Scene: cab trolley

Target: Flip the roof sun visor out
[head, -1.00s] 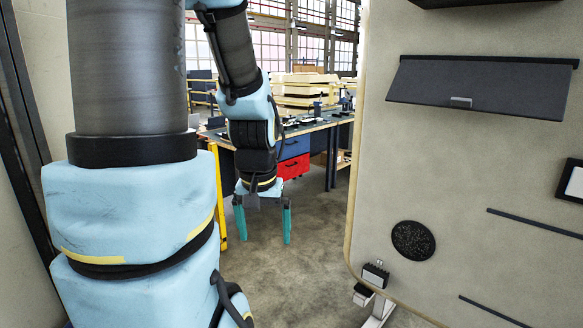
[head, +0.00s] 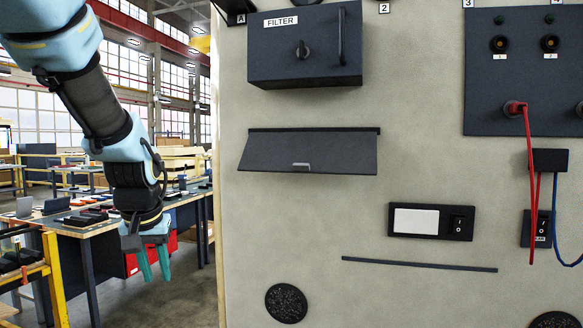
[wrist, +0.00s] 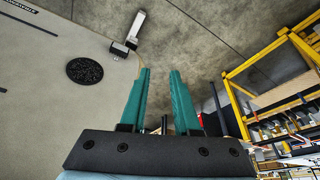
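The roof sun visor (head: 308,153) is a dark flap on the beige panel in the head view. It hangs from a black bar along its top edge and has a small light tab (head: 301,166) at its lower middle. My gripper (head: 155,262) is to the left of the panel, lower than the visor and apart from it. Its two teal fingers are spread and point down. In the wrist view the fingers (wrist: 160,95) are open with nothing between them. The visor does not show in the wrist view.
The dark FILTER box (head: 305,48) with a knob is above the visor. A switch plate (head: 431,221), a thin bar (head: 420,264) and a round speaker (head: 286,303) are lower on the panel. A socket box with a red cable (head: 518,108) is at right. Workbenches (head: 85,222) stand behind my arm.

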